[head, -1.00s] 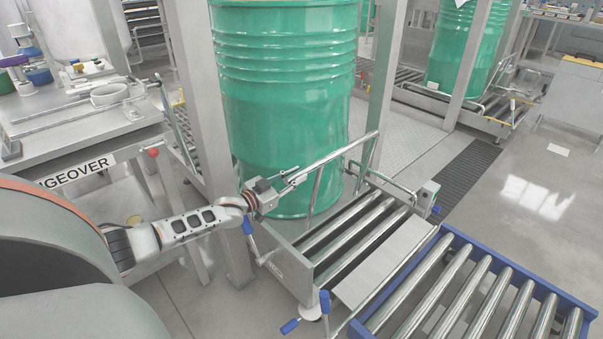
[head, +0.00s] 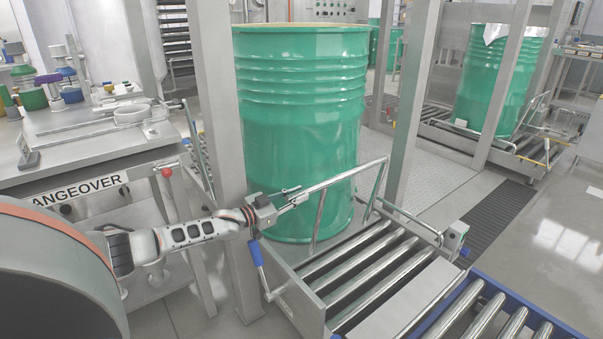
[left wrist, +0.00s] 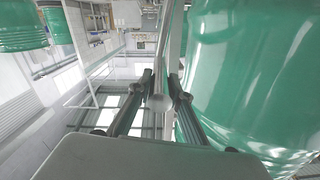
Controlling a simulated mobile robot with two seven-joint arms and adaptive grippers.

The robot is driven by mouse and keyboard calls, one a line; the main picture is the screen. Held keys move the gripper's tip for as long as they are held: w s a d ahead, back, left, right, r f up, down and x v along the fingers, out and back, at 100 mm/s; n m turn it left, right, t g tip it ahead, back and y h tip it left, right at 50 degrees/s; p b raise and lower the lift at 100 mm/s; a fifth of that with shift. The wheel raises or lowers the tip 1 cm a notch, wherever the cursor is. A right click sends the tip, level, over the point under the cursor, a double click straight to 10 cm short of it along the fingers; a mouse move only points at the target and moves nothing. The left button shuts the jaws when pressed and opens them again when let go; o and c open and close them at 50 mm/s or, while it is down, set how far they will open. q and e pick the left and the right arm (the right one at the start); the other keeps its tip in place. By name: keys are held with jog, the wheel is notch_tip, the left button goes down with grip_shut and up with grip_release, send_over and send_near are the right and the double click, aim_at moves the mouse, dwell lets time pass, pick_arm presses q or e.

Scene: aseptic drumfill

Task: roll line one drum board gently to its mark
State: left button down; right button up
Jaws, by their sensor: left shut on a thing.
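A large green drum (head: 300,130) stands upright at the far end of a roller conveyor (head: 375,272), inside a grey steel frame. A silver bar (head: 345,174) on upright posts runs across the near side of the drum. My left gripper (head: 290,198) is shut on the bar's left end, close to the drum's lower wall. In the left wrist view the round bar end (left wrist: 160,103) sits between the two fingers, with the drum (left wrist: 250,75) close at the right. I cannot make out a board or a mark under the drum. My right gripper is not in view.
A blue-framed roller conveyor (head: 505,320) adjoins at the lower right. A blue-handled lever (head: 255,253) hangs below my gripper. A frame post (head: 215,120) stands behind my arm. A bench (head: 100,150) stands at left. A second green drum (head: 490,80) is at the back right.

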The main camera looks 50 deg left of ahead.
pick_arm(q)
jog(key=shift+a+r, duration=0.1)
jog(key=shift+r, duration=0.2)
jog(key=c, duration=1.8)
grip_release()
jog(key=shift+w, duration=0.1)
jog(key=shift+c, duration=0.2)
jog(key=shift+f, duration=0.15)
jog(key=shift+s+f, duration=0.1)
jog(key=shift+s, duration=0.2)
jog(key=shift+s, duration=0.55)
jog(key=s, duration=1)
jog(key=shift+a, duration=0.15)
jog(key=shift+s, duration=0.2)
dwell(0.5)
